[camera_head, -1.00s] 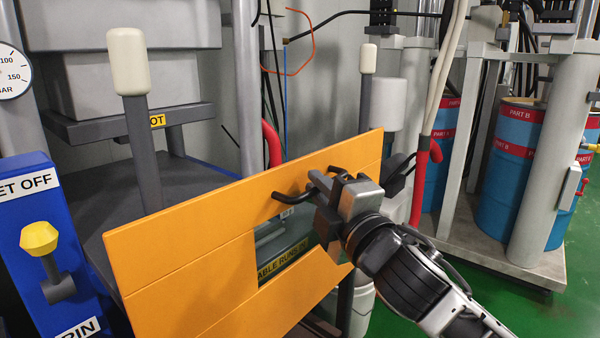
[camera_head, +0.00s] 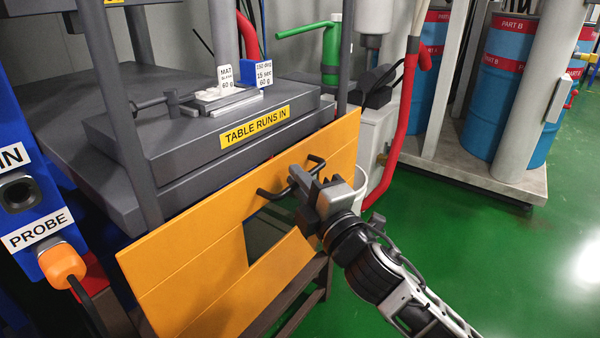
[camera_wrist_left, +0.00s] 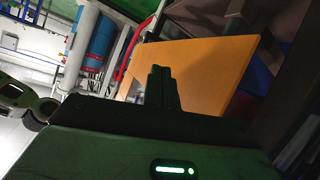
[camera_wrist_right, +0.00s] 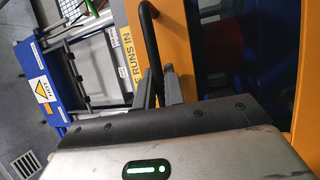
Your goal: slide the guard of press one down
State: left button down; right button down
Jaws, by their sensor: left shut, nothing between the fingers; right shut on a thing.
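The orange guard (camera_head: 200,250) of the press stands in front of the press in the head view, its top edge below the dark table (camera_head: 170,145). It has a dark window and a black bar handle (camera_head: 268,194). My right gripper (camera_head: 300,182) is shut on the handle. In the right wrist view the handle (camera_wrist_right: 150,45) runs down between the fingers (camera_wrist_right: 160,92). My left gripper (camera_wrist_left: 162,85) shows only in the left wrist view, shut and empty, with an orange panel (camera_wrist_left: 200,65) beyond it.
A label reading "TABLE RUNS IN" (camera_head: 255,127) is on the table's front. A blue post with an orange probe plug (camera_head: 62,264) stands at left. A red hose (camera_head: 400,130) and blue drums (camera_head: 495,110) are at right. Green floor (camera_head: 450,260) is clear at lower right.

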pick_arm(q)
jog(key=shift+r, duration=0.2)
pick_arm(e)
jog(key=shift+f, duration=0.45)
jog(key=shift+f, duration=0.1)
jog(key=c, duration=1.8)
grip_release()
pick_arm(q)
jog(key=shift+w+r, duration=0.1)
jog(key=shift+r, duration=0.05)
pick_arm(e)
jog(key=v, duration=1.6)
jog(key=shift+d+r, duration=0.1)
jog(key=shift+r, duration=0.15)
